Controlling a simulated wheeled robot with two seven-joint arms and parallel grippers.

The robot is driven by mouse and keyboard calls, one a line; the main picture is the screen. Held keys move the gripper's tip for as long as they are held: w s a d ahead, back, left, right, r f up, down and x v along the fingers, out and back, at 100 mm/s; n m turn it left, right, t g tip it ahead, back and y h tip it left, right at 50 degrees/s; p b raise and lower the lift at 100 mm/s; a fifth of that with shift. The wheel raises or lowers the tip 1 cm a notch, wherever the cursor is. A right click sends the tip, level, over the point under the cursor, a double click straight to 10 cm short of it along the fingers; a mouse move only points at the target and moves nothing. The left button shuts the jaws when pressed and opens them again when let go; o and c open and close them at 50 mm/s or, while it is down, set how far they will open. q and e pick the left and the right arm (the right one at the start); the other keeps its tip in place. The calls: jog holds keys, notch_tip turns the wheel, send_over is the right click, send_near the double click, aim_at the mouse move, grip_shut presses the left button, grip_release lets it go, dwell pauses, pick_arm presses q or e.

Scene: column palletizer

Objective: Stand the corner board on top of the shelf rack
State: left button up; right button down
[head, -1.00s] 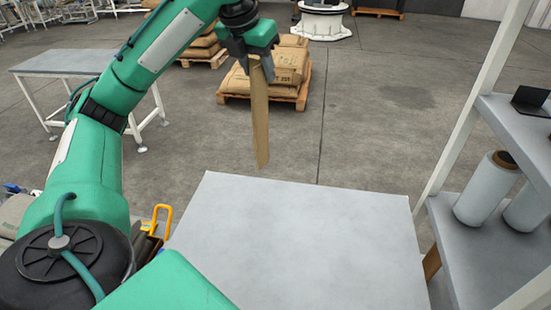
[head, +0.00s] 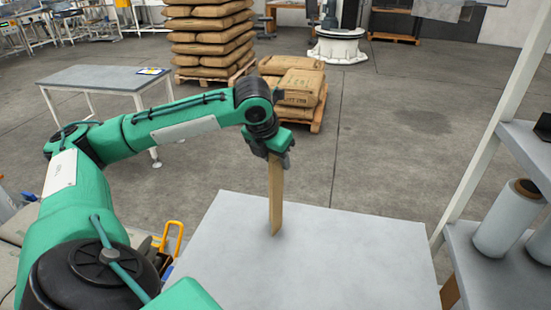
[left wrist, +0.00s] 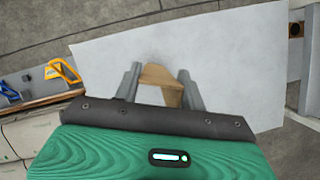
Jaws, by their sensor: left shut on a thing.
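The corner board (head: 276,200) is a long, narrow tan piece, held upright with its long side hanging down. My left gripper (head: 278,157) is shut on its upper end. My right gripper is not in view.
At the right stands a rack with a white post (head: 480,165) and grey shelves (head: 490,270), carrying white rolls (head: 503,220). A yellow-handled item (head: 172,238) lies left of the grey top. Behind are sacks on a pallet (head: 300,85) and a side table (head: 100,78). The grey top is otherwise clear.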

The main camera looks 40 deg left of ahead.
pick_arm(q)
jog(key=shift+f, duration=0.25)
jog(key=o, duration=1.2)
jog(key=shift+r, duration=0.35)
jog(key=v, duration=1.1)
jog(key=shift+s+r, duration=0.15)
jog(key=shift+s, duration=0.05)
jog(key=shift+r, duration=0.1)
